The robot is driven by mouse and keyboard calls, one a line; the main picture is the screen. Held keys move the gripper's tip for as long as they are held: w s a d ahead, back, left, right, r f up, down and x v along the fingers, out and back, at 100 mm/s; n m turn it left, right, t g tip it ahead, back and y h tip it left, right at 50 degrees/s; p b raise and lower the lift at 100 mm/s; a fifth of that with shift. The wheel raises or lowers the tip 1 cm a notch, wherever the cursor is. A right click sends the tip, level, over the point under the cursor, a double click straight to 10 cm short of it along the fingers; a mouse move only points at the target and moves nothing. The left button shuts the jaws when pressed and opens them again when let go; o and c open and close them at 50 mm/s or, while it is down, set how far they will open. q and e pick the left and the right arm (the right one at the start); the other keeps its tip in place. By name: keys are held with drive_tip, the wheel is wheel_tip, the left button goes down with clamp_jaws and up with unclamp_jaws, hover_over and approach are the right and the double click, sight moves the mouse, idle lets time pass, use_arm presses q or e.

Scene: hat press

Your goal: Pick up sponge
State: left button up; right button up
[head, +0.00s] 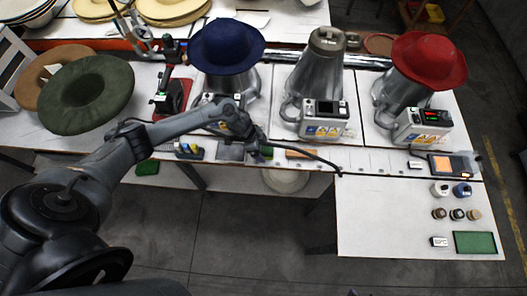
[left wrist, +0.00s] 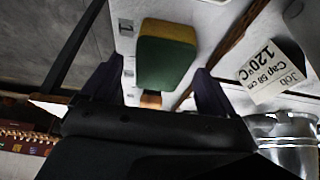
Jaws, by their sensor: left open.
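A sponge (left wrist: 165,60) with a green part and a yellow-brown part lies on the white table, in the left wrist view. It shows beyond and between the two dark fingers of my left gripper (left wrist: 158,88), which is open. In the head view my left gripper (head: 258,143) is low over the front strip of the table, and a small green patch of the sponge (head: 267,152) shows beside it. The rest of the sponge is hidden there by the gripper and arm. I cannot tell whether the fingers touch it. My right gripper is not in view.
A press with a blue hat (head: 227,46) stands behind my gripper. A bare metal press (head: 316,78) and one with a red hat (head: 428,60) stand to the right. An orange block (head: 301,153) lies right of the gripper. Small pots and a green mat (head: 475,242) are at the far right.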

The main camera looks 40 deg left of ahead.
sight(264, 152)
use_arm(q)
drive_tip(key=shift+f, duration=0.25)
drive_tip(key=shift+c, duration=0.3)
drive_tip(key=c, duration=1.1)
drive_tip(key=shift+o, duration=0.2)
drive_tip(key=shift+r, duration=0.15)
drive_tip(key=shift+r, duration=0.55)
drive_tip(key=r, duration=0.1)
drive_tip(key=d+r, duration=0.1)
drive_tip(key=r, duration=0.1)
drive_tip(key=shift+d+r+p, duration=0.2)
drive_tip(key=shift+r+p, duration=0.1)
drive_tip(key=s+d+r, duration=0.2)
drive_tip(key=d+r, duration=0.4)
drive_tip(key=d, duration=0.4)
drive_tip(key=shift+p, duration=0.45)
drive_tip(key=shift+d, duration=0.1)
